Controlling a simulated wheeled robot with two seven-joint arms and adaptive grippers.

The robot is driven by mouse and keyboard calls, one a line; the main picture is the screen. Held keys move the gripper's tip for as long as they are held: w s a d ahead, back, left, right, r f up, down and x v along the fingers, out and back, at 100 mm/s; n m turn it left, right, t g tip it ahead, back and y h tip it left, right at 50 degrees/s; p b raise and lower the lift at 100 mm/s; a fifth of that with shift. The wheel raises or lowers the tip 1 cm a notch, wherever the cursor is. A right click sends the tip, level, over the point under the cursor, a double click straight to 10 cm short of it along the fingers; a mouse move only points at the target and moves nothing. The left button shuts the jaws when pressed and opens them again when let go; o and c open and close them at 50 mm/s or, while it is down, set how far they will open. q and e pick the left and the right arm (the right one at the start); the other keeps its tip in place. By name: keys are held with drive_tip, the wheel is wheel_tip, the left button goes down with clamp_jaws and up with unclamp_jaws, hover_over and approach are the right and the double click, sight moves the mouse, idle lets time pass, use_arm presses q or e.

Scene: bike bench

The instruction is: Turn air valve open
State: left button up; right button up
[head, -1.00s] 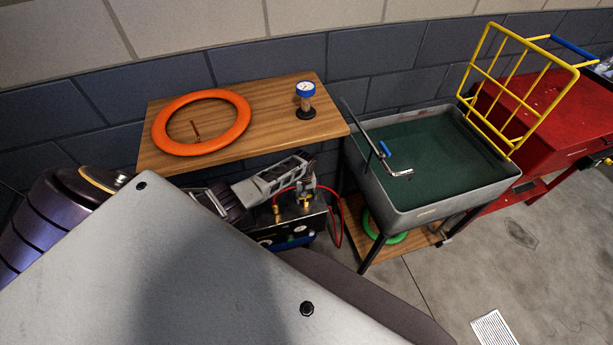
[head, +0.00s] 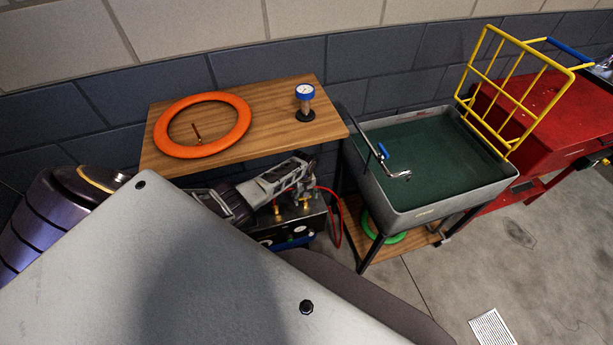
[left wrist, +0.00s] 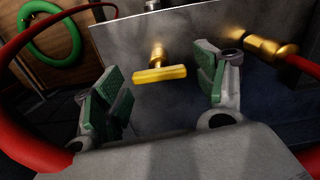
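The air valve, a yellow bar handle (left wrist: 160,74) on a brass stem, sticks out of a grey metal panel (left wrist: 125,42) in the left wrist view. The handle lies nearly level. My left gripper (left wrist: 166,88) is open, with one green-padded finger on each side of the handle's line. I see no finger touching it. In the head view my left gripper (head: 298,168) hangs over the metal box with brass fittings (head: 277,210), below the wooden shelf, and partly hides it. My right gripper is not in view.
A brass fitting (left wrist: 268,47) with a red hose sits right of the valve. The wooden shelf (head: 255,115) holds an orange ring (head: 165,136) and a gauge (head: 305,92). A grey tub (head: 440,213) stands right. A green ring (left wrist: 55,38) is behind.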

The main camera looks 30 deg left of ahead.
use_arm(q)
drive_tip(key=shift+r, duration=0.1)
idle(0.4)
drive_tip(key=shift+w+r, duration=0.1)
wheel_tip(320, 180, up, 12)
idle(1.1)
drive_tip(key=shift+d, duration=0.1)
idle(0.5)
